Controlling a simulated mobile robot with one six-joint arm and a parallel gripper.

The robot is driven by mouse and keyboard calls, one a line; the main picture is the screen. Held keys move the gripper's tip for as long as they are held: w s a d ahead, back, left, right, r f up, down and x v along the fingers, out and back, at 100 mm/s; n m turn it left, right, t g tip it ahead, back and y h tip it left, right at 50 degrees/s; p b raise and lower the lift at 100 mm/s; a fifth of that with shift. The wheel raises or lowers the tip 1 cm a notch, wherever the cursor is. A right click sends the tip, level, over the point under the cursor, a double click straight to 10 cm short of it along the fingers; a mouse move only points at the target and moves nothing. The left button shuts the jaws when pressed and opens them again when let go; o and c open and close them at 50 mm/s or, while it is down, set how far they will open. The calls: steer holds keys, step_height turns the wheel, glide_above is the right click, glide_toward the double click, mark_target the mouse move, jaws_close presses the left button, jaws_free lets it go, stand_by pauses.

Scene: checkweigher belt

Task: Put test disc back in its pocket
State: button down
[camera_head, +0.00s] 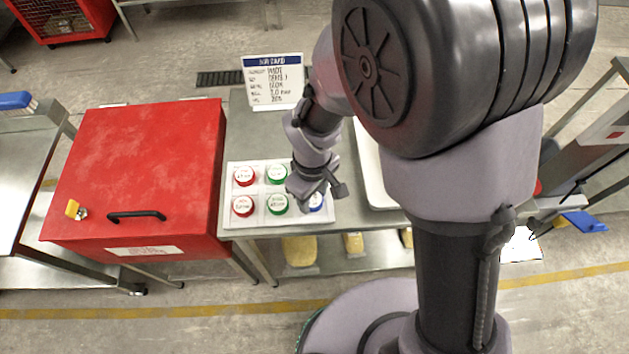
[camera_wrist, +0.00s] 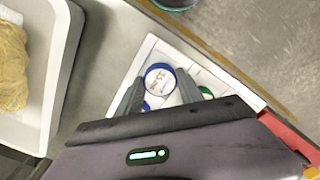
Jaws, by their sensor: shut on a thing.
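My gripper (camera_wrist: 160,82) points down at the right side of a white pocket tray (camera_head: 262,223). In the wrist view its two fingers are on either side of a white-topped, blue-rimmed disc (camera_wrist: 160,77), and it is shut on this disc. The disc also shows in the head view (camera_head: 316,203), partly behind the gripper, at the tray's front right corner. I cannot tell whether it rests in a pocket or is just above one. Another blue-edged thing (camera_wrist: 147,107) shows partly beneath the gripper. Two red discs (camera_head: 244,176) (camera_head: 242,206) and two green discs (camera_head: 277,174) (camera_head: 277,204) sit in the tray.
A white card (camera_head: 273,80) stands behind the tray. A pale pan (camera_head: 370,165) with yellowish contents in the wrist view (camera_wrist: 12,65) is right of the tray. A large red box (camera_head: 140,170) is at the left. Yellowish items (camera_head: 300,250) lie on the lower shelf.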

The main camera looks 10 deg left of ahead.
mark_target(313, 199)
steer(key=shift+p, duration=0.3)
steer(key=shift+f, duration=0.3)
steer(key=c, duration=0.7)
jaws_free()
steer(key=shift+c, duration=0.2)
step_height(313, 199, up, 13)
steer(key=p, duration=0.5)
steer(key=s+d+r+m+t+y, duration=0.1)
steer(key=s+d+r+m+t, duration=0.2)
steer(key=d+r+m, duration=0.5)
steer(key=s+d+r+m+t+y, duration=0.1)
steer(key=s+d+r+m, duration=0.3)
steer(key=d+r+m, duration=0.4)
steer(key=shift+d+r+t, duration=0.15)
steer(key=shift+r+t, duration=0.5)
steer(key=shift+t, duration=0.25)
steer(key=shift+s, duration=0.1)
